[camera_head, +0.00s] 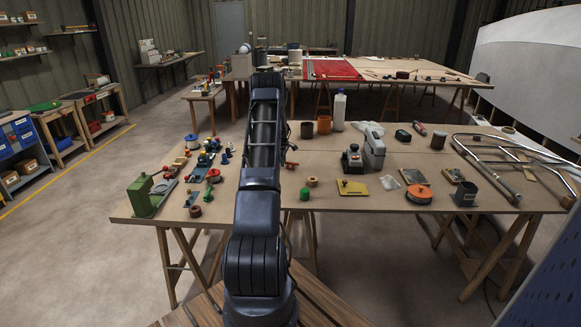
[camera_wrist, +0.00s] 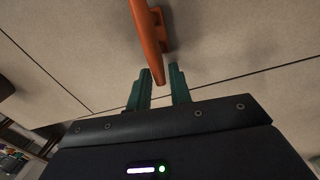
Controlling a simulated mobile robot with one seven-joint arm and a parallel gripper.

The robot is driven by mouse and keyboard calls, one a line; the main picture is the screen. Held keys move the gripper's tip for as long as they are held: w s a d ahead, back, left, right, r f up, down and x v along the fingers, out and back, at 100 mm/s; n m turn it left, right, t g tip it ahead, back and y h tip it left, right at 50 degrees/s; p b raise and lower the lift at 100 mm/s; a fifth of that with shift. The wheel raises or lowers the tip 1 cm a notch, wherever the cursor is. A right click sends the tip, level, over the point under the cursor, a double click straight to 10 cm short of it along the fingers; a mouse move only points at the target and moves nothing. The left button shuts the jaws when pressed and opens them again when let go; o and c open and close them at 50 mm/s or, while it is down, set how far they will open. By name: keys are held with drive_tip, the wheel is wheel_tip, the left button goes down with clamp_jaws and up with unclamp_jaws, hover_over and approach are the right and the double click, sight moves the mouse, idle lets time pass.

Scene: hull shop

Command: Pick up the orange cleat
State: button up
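The orange cleat (camera_wrist: 150,40) shows in the wrist view as a long bar with a short foot on its right side. It runs from the top edge down to my gripper (camera_wrist: 160,80). My gripper is open, with one green finger on each side of the cleat's near end in the picture. A gap shows on both sides; I cannot tell how far the cleat is from the fingers in depth. In the head view, a small orange piece (camera_head: 291,164), likely the cleat, shows just right of my arm. My arm hides my gripper there.
The cleat is over a brown worktable (camera_head: 330,180). Left of my arm are a green machine (camera_head: 147,196) and several small fittings. To the right are a yellow plate (camera_head: 352,188), a grey machine (camera_head: 373,152), an orange round case (camera_head: 418,194) and metal rails (camera_head: 487,168).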

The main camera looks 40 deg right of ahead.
drive_tip(key=shift+d+f, duration=0.1)
drive_tip(key=shift+f, duration=0.5)
drive_tip(key=shift+c, duration=0.2)
clamp_jaws()
drive_tip(key=shift+r, duration=0.1)
